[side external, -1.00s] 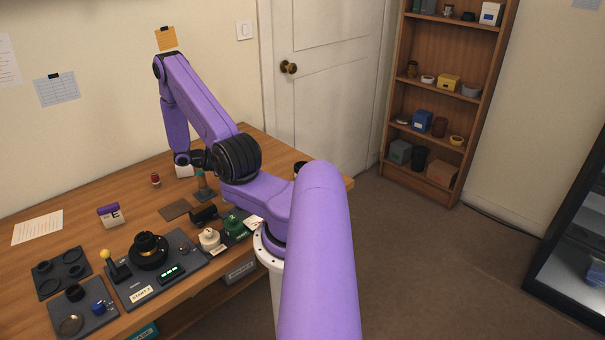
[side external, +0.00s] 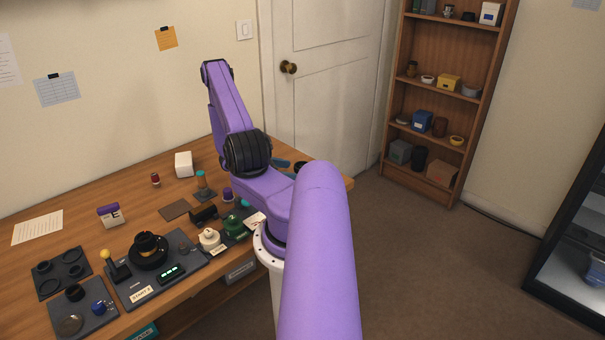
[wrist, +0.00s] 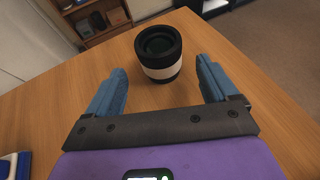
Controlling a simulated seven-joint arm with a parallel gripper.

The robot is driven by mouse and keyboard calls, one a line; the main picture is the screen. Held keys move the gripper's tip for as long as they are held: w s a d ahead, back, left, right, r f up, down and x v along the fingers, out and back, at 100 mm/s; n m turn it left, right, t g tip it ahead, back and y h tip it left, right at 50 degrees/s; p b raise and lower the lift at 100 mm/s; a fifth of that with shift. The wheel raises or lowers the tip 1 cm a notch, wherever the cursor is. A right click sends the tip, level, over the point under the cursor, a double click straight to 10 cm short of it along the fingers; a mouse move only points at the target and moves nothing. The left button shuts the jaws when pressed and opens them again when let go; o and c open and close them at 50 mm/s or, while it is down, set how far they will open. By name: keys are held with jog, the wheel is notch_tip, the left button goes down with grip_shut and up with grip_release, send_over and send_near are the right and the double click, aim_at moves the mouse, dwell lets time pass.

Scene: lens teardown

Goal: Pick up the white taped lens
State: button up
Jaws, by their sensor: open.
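The white taped lens (wrist: 159,73) is a black cylinder with a white band around it. It stands upright on the wooden table in the wrist view, ahead of my gripper and between the lines of its fingers. My gripper (wrist: 161,80) is open, with one blue finger on each side and nothing held. In the side view a dark top (side external: 299,165), likely this lens, shows at the table's far right, mostly hidden by my arm. My blue fingers (side external: 282,162) show just left of it.
The table (wrist: 70,112) around the lens is clear, with its edge close behind. A blue and white object (wrist: 15,166) lies at lower left in the wrist view.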

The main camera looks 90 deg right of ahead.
aim_at(297, 167)
jog(key=shift+r+x, duration=0.2)
jog(key=shift+x, duration=1.75)
jog(key=c, duration=1.2)
jog(key=shift+r, duration=0.1)
jog(key=shift+r, duration=4.95)
